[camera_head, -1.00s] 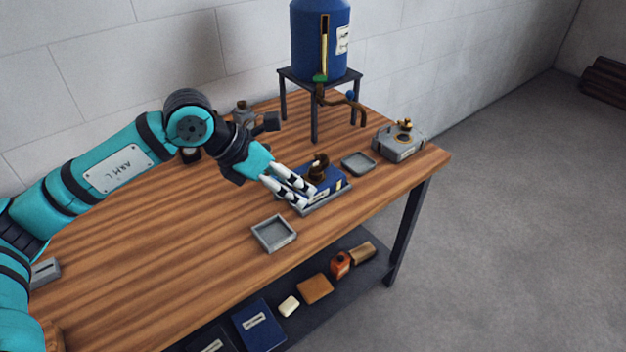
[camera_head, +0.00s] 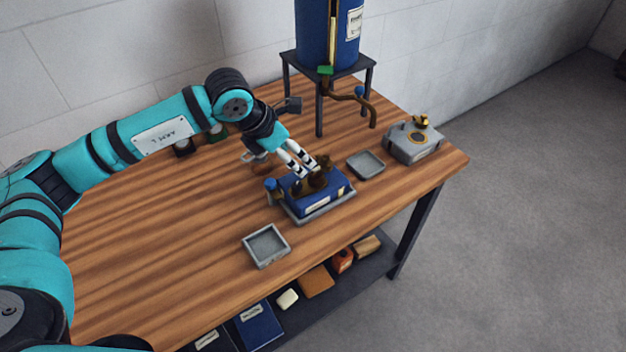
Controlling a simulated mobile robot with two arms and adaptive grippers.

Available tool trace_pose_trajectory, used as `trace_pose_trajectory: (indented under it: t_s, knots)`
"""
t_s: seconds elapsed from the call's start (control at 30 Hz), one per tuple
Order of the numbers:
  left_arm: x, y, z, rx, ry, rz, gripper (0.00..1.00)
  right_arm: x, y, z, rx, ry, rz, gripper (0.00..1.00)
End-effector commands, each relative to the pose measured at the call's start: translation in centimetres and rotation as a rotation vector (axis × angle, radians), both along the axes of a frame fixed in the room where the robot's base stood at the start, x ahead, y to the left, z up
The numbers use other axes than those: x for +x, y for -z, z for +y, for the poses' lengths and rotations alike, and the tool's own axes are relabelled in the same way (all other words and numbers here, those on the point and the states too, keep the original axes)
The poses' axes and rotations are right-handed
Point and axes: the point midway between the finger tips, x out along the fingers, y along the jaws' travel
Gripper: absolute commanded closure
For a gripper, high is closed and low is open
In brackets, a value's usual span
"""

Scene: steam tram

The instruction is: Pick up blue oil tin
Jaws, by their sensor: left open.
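My right gripper is not in view.
Two shallow grey trays, one in front (camera_head: 266,246) and one behind (camera_head: 366,164), look empty. A grey box with brass fittings (camera_head: 412,143) stands right. A large blue tank (camera_head: 328,35) with a brown pipe stands behind on a dark stand. The wooden table's (camera_head: 170,245) left part is mostly clear.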

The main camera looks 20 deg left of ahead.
Motion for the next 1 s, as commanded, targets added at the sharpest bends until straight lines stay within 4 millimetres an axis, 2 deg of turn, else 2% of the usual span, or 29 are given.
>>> trace_pose_trajectory:
  t_s: [0.03,0.17,0.4,0.47,0.63,0.8,1.0]
  knots:
    - [0.4,0.8,-0.5,-0.002,0.002,0.005,0.35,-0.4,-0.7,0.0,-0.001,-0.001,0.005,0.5]
    - [1.4,2.9,-1.2,-0.001,0.001,0.002,0.35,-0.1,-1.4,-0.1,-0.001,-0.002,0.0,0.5]
    - [2.2,4.6,-1.8,-0.001,0.0,0.001,0.35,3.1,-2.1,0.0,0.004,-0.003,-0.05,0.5]
    - [2.4,4.9,-2.1,-0.002,0.001,0.002,0.35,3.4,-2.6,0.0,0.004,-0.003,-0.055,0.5]
    - [3.5,6.7,-3.3,-0.002,0.002,0.004,0.35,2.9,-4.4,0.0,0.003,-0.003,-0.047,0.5]
    - [4.2,8.6,-3.7,0.0,0.0,0.001,0.35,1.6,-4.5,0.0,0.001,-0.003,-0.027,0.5]
    - [4.3,8.9,-3.7,0.0,0.001,-0.001,0.35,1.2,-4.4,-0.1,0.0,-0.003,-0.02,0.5]
